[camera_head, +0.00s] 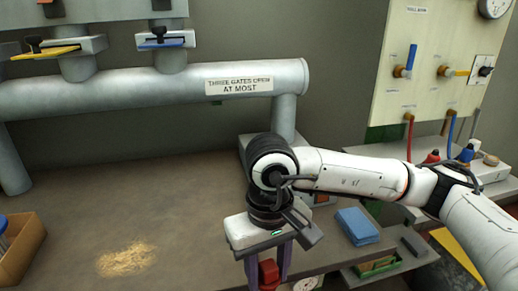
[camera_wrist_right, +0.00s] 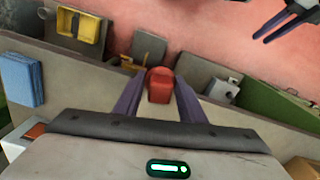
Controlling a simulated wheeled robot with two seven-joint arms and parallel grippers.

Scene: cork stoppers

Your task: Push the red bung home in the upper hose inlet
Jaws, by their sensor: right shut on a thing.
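My right gripper (camera_head: 268,280) points down near the bottom middle of the head view. It is shut on the red bung (camera_head: 268,272). In the right wrist view the red bung (camera_wrist_right: 160,84) sits between the two purple fingers (camera_wrist_right: 158,95). The bung is held clear of the bench front, over the floor as far as I can tell. Dark fingers at the top right of the wrist view look like my left gripper (camera_wrist_right: 285,22); their opening is unclear. I cannot make out which opening is the upper hose inlet.
The brown bench (camera_head: 190,215) carries a cork-coloured crumb patch (camera_head: 127,259) and a wooden box (camera_head: 22,250). A grey pipe (camera_head: 150,92) runs behind. At right are a blue pad (camera_head: 357,226), a green tray (camera_head: 377,265) and a cream panel (camera_head: 432,60) with red and blue hoses.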

